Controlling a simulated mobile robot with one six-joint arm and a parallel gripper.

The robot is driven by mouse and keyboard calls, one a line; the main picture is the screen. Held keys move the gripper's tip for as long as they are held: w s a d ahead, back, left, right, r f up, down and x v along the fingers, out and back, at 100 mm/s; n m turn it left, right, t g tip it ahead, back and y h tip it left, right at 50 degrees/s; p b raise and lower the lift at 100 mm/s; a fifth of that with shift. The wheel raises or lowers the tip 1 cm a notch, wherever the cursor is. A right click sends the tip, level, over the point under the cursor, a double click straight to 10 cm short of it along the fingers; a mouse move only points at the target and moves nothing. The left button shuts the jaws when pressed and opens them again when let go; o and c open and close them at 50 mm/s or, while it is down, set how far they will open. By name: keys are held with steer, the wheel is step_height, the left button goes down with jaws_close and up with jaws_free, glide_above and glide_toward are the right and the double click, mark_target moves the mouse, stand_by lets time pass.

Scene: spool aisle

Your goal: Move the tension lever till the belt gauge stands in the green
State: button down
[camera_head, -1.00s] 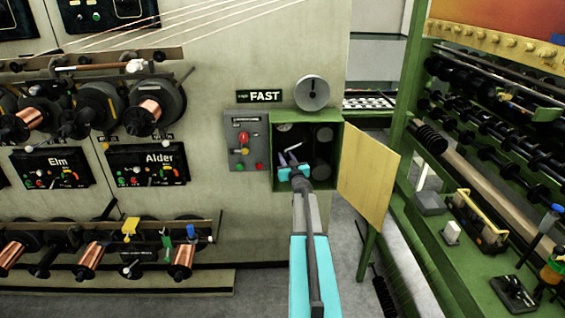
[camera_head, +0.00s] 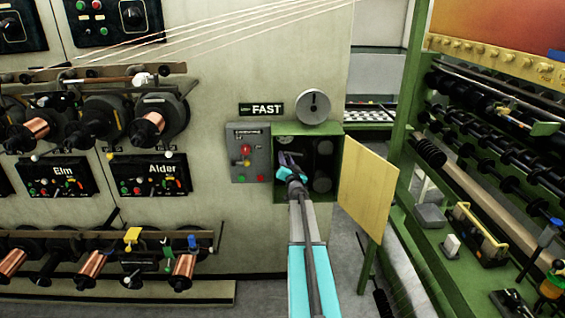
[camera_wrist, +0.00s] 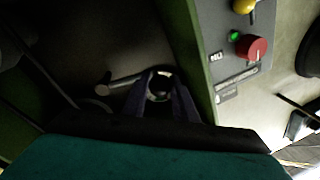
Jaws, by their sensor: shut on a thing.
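My gripper (camera_head: 288,161) reaches into an open green box (camera_head: 340,178) on the machine wall. In the wrist view my gripper (camera_wrist: 160,84) has its two purple fingers drawn together on a small round end, apparently of the tension lever (camera_wrist: 128,80). The lever's bar runs left from the fingers; its hold is partly hidden. A pale round face, perhaps the belt gauge (camera_head: 286,142), shows at the box's upper left, mostly covered by the gripper. Its needle and any green band cannot be read.
A yellow door (camera_head: 367,190) stands open at the box's right. A grey control panel (camera_head: 247,153) with a red knob is close on the left. A round disc (camera_head: 313,105) sits above the box. A green rack (camera_head: 440,230) stands at right.

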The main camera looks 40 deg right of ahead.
steer(key=shift+d, duration=0.1)
steer(key=c, duration=1.8)
jaws_free()
steer(key=o, duration=0.4)
steer(key=shift+w+d+f, duration=0.1)
steer(key=shift+w+f, duration=0.1)
steer(key=shift+f, duration=0.05)
steer(key=shift+c, duration=0.2)
steer(key=shift+s+r, duration=0.1)
steer(key=shift+r, duration=0.05)
steer(key=b+v, duration=0.4)
steer(key=v, duration=1)
steer(key=shift+c, duration=0.4)
